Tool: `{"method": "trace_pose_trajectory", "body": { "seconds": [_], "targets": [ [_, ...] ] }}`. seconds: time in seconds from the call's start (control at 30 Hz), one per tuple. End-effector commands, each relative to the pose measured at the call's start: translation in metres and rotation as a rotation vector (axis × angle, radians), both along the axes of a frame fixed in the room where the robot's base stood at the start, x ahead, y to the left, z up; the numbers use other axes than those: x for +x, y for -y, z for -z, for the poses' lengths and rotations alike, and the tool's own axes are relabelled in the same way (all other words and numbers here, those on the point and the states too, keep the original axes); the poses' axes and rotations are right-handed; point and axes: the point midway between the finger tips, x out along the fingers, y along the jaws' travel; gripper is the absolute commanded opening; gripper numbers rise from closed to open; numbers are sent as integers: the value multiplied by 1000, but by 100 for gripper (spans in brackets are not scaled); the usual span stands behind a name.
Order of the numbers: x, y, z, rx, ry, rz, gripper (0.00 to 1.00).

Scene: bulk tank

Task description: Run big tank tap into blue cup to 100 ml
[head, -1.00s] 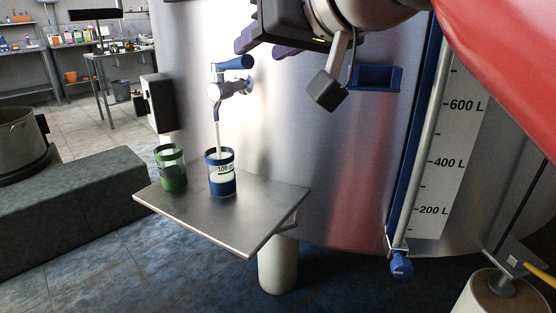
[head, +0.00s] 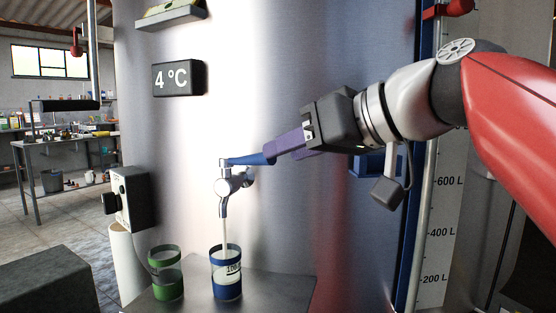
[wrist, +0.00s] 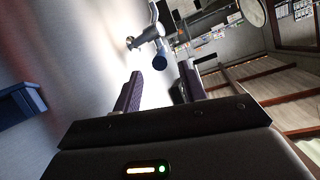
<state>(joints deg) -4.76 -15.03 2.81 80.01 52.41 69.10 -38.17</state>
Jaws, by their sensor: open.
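The tap (head: 229,186) on the big steel tank (head: 290,100) has a blue lever (head: 248,160) pointing right. A thin pale stream runs from its spout into the blue cup (head: 228,290), which stands upright below. The cup has a 100 mark and pale liquid inside; I cannot read the exact level. My gripper (head: 275,148) is open, its purple fingertips at the lever's free end. In the wrist view the lever's end (wrist: 159,61) shows just ahead of and between the fingertips (wrist: 160,78). I cannot tell whether they touch.
A green cup (head: 166,276) stands left of the blue cup on the metal shelf (head: 285,288). A 4 °C display (head: 179,78) and a grey box (head: 130,198) are on the left. A blue bracket (head: 367,170) and a litre scale (head: 440,235) are on the right.

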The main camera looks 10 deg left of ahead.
Motion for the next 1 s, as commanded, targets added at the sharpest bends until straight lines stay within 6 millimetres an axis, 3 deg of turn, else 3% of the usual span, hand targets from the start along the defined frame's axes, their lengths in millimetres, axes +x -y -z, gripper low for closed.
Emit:
{"method": "trace_pose_trajectory", "body": {
  "seconds": [0.3, 0.7, 1.0],
  "targets": [
    [22, -38, 18, 0, -2, 0, 41],
    [26, -45, 21, 1, -1, 2, 40],
    [26, -45, 21, 0, -1, 1, 1]
  ]
}}
